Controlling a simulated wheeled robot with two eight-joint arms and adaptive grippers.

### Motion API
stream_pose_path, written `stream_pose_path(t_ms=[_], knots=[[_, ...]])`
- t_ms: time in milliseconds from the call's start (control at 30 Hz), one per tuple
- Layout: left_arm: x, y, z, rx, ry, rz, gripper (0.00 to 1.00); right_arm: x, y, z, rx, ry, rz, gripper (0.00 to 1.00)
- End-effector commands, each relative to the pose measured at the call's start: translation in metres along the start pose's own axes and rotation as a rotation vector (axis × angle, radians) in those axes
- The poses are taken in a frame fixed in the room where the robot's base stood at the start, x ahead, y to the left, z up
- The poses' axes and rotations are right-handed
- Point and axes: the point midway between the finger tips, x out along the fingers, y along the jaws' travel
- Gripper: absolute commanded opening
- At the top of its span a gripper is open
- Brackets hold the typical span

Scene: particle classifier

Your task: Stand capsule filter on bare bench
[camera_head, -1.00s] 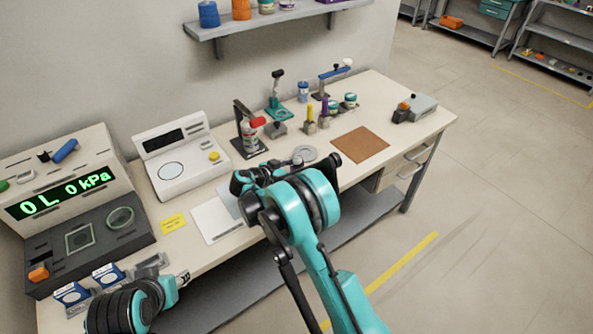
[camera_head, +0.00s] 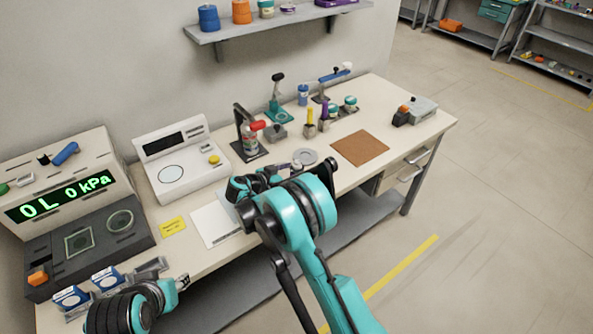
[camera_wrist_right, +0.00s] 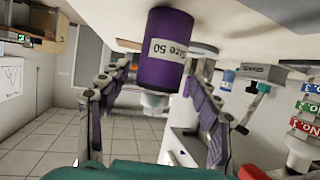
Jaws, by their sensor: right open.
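That view is upside down, with the pale bench at the top. The capsule's wide end is at the bench surface, and I cannot tell whether the fingers touch it. My right gripper (camera_wrist_right: 160,78) is open, with one finger on each side of the capsule. In the head view my right arm covers this spot. My left gripper (camera_head: 183,282) is at the bench's front left, its opening too small to judge.
On the bench (camera_head: 385,95) stand a brown mat (camera_head: 360,148), a grey disc (camera_head: 305,157), a white instrument (camera_head: 180,165) and a stand with a red-topped bottle (camera_head: 250,138). A pressure display (camera_head: 62,198) is at left. Bare bench shows right of the mat.

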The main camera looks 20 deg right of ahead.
Motion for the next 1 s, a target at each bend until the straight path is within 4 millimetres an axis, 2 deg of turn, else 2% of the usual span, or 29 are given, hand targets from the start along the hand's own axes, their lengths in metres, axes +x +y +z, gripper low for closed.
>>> stream_pose_path(t_ms=[100,333,500,667,767,867,1000], knots=[[-0.008,0.0,-0.006,0.0,0.0,0.0,0.39,-0.029,-0.001,-0.003,-0.002,0.0,-0.004,0.64],[-0.017,0.0,-0.012,0.0,0.0,0.0,0.39,-0.078,0.0,-0.002,-0.002,0.0,-0.002,0.64],[-0.021,0.0,-0.015,0.0,0.0,0.0,0.39,-0.099,0.0,-0.001,-0.001,0.0,0.0,0.64],[-0.021,0.0,-0.015,0.0,0.0,0.0,0.39,-0.104,0.007,-0.011,-0.03,-0.028,-0.002,0.64],[-0.021,0.0,-0.015,0.0,0.0,0.0,0.39,-0.104,0.023,-0.031,-0.101,-0.096,-0.015,0.64],[-0.021,0.0,-0.015,0.0,0.0,0.0,0.39,-0.107,0.05,-0.055,-0.202,-0.196,-0.052,0.64],[-0.021,0.0,-0.015,0.0,0.0,0.0,0.39,-0.119,0.097,-0.081,-0.34,-0.335,-0.138,0.64]])
